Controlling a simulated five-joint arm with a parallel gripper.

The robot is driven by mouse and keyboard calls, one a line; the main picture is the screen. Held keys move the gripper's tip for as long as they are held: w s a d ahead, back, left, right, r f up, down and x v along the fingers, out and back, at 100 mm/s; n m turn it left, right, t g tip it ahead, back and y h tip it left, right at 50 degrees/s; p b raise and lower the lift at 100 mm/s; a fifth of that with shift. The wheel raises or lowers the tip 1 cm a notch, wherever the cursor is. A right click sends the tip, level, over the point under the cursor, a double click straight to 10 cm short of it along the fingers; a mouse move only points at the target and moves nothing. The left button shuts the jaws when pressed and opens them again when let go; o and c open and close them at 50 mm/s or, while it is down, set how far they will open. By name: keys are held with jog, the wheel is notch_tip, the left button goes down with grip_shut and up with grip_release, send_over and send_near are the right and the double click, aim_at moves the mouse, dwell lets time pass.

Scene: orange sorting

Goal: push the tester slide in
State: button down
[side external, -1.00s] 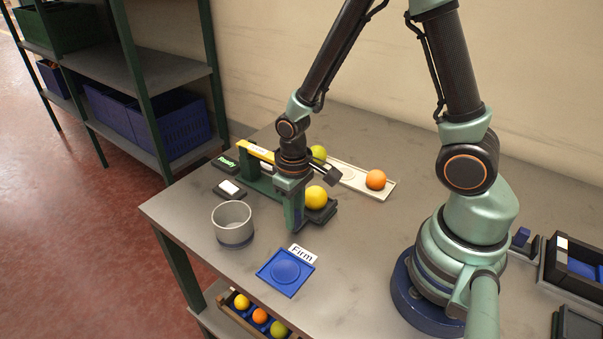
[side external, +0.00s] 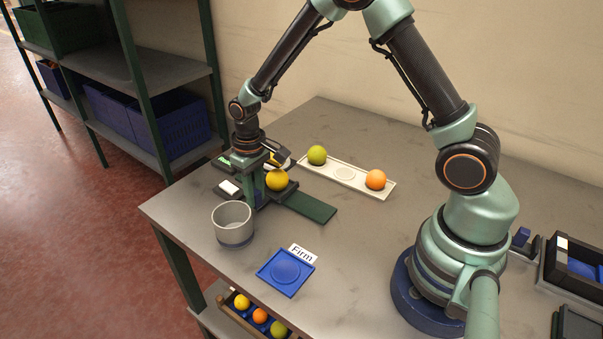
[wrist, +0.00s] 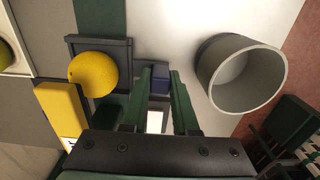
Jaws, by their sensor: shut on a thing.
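The tester is partly hidden by my gripper; its yellow arm (wrist: 62,112) shows in the wrist view, and its green rail (side external: 312,207) lies bare to the right. The slide is a dark square tray (wrist: 122,52) carrying a yellow fruit (side external: 277,180), which also shows in the wrist view (wrist: 92,74). My gripper (side external: 259,200) is low beside the fruit, at the tester's left end. In the wrist view its fingers are around a small dark blue block (wrist: 160,84), apparently the slide's handle, and shut on it. The join between block and tray is unclear.
A grey cup (side external: 232,225) stands close in front of my gripper. A white tray (side external: 345,174) with a green fruit (side external: 317,155) and an orange fruit (side external: 375,179) lies behind. A blue "Firm" pad (side external: 286,273) is nearer the front. A small dark box with a white top (side external: 229,187) is left.

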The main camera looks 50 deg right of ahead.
jog(key=shift+w, duration=0.75)
jog(key=c, duration=0.7)
grip_release()
jog(key=shift+s, duration=0.1)
jog(key=shift+r, duration=0.1)
jog(key=shift+r, duration=6)
